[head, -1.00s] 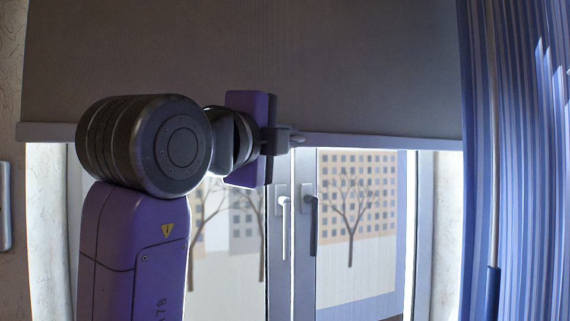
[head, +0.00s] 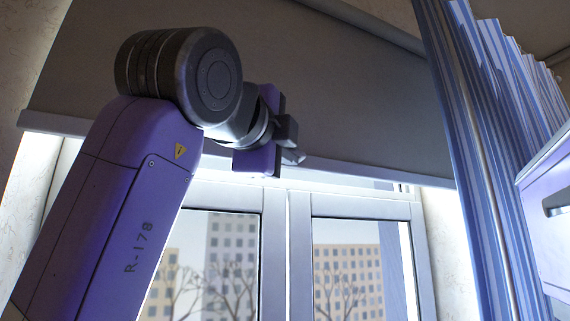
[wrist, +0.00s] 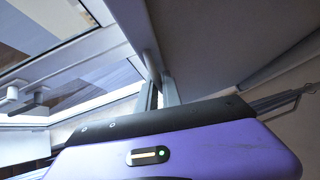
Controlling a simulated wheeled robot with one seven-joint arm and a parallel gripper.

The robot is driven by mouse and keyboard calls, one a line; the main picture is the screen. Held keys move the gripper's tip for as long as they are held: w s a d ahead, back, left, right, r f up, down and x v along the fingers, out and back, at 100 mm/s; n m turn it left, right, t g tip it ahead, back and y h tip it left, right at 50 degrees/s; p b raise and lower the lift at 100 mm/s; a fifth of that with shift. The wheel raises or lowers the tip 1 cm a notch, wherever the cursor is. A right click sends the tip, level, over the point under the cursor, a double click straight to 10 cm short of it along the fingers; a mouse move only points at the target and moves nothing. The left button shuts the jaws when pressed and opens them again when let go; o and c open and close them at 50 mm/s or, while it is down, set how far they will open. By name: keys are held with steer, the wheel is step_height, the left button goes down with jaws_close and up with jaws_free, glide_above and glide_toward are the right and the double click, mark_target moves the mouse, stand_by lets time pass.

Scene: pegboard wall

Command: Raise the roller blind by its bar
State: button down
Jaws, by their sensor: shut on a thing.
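The grey roller blind (head: 370,110) hangs in front of the window in the head view. Its pale bottom bar (head: 390,177) runs across, level with the top of the window frame. My gripper (head: 293,157) is at the middle of the bar and shut on it. The fingers and my wrist hide that part of the bar. In the wrist view the purple gripper housing fills the bottom, and the blind (wrist: 235,40) spreads at the upper right.
The window (head: 300,240) stands below and behind the bar, with its handles (wrist: 25,95) in the wrist view. A striped blue curtain (head: 495,130) hangs close to the blind's right edge. A pale cabinet (head: 550,190) is at the far right.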

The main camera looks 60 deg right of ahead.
steer(key=shift+r, duration=0.15)
steer(key=c, duration=1.5)
jaws_free()
steer(key=shift+b+v, duration=1.4)
steer(key=shift+v, duration=2.5)
steer(key=shift+w, duration=0.1)
